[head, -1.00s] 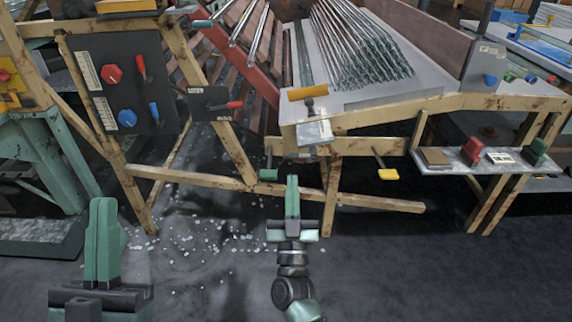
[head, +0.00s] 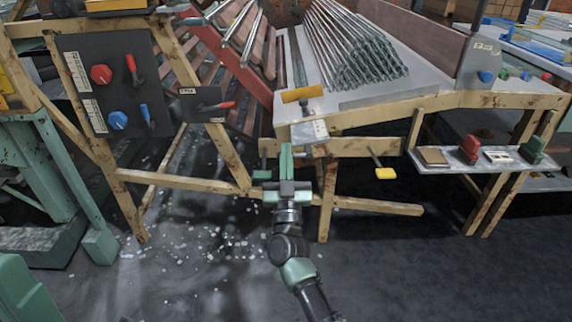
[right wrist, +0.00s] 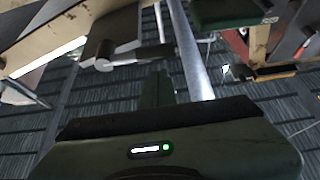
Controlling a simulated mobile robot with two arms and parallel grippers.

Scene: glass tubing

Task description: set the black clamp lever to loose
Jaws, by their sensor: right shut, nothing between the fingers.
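My right gripper (head: 286,160) is shut and empty. In the head view it points up at the table's front edge, just below a small pale plate (head: 310,132). In the right wrist view its dark green fingers (right wrist: 160,88) are together, below a short dark lever (right wrist: 150,54) on a grey hub (right wrist: 108,42). This is probably the black clamp lever; a small gap seems to lie between. I cannot make the lever out in the head view. A green part, probably of my left gripper (head: 22,292), shows at the lower left corner; its fingertips are not clear.
A green handle (head: 262,174) is close left of my right gripper. A yellow handle (head: 385,173) sticks out on the right. A panel with red and blue controls (head: 110,88) stands left.

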